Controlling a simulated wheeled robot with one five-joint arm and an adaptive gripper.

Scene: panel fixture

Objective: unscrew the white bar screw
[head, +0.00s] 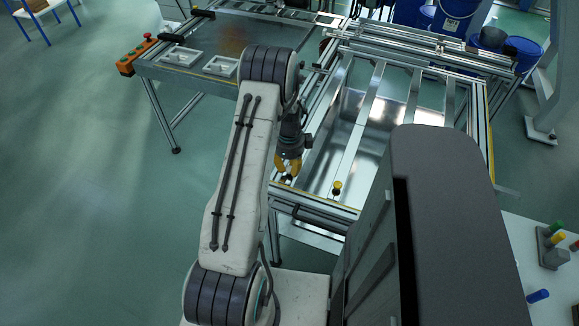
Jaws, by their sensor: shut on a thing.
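My gripper (287,168), with yellow-orange fingers, points down at the front left corner of the metal panel fixture (325,207). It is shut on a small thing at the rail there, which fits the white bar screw. The fingers mostly cover that thing, so its colour and shape are too small to make out. My white arm blocks the view to the left of the gripper. A yellow-topped knob (337,187) stands upright on the front rail, to the right of my gripper and apart from it.
A metal table with white trays (181,56) and an orange button box (137,55) is at the back left. Blue drums (456,20) stand at the back right. A white table (528,250) with coloured pegs is at the right.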

